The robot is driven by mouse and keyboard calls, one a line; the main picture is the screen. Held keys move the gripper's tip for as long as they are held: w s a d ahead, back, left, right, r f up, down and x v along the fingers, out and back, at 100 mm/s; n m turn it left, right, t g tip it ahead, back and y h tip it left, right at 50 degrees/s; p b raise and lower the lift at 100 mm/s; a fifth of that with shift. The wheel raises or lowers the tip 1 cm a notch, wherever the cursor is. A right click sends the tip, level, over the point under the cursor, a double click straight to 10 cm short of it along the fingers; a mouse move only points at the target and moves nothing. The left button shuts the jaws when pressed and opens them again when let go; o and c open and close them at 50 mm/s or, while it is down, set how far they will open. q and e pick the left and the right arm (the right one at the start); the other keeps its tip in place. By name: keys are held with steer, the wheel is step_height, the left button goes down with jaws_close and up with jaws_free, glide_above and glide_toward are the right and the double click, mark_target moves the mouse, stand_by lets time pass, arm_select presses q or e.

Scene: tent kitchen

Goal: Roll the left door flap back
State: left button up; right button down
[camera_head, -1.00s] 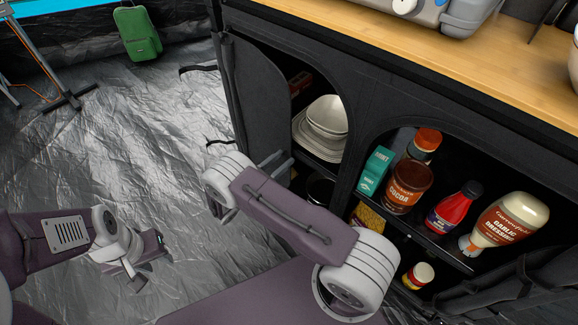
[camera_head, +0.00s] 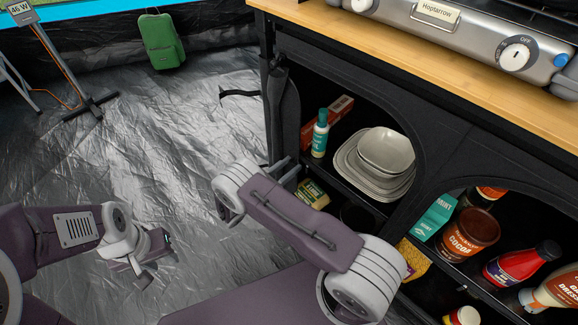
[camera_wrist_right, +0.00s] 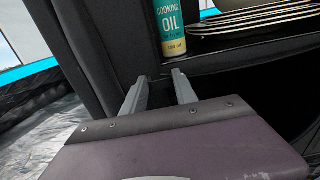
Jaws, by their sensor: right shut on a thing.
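The left door flap (camera_head: 281,112) is dark fabric, gathered in a narrow upright band at the left edge of the cabinet's left opening. My right gripper (camera_head: 288,172) is at the flap's lower part, partly hidden by my own wrist. In the right wrist view, its two fingers (camera_wrist_right: 159,88) straddle dark fabric with a gap between them; the gripped edge is hard to make out. A dark strap (camera_head: 240,94) sticks out leftward from the cabinet edge. My left gripper (camera_head: 143,268) hangs over the floor, away from the cabinet; its jaw gap is unclear.
The left opening shows a cooking oil bottle (camera_head: 320,134) and stacked plates (camera_head: 352,172). Cocoa (camera_head: 468,236) and sauce bottles stand in the right opening. A stove (camera_head: 470,32) is on the wooden top (camera_head: 400,65). The silver floor (camera_head: 170,140) left of the cabinet is mostly clear.

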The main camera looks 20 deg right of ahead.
steer(key=shift+f, duration=0.1)
steer(key=c, duration=1)
jaws_free()
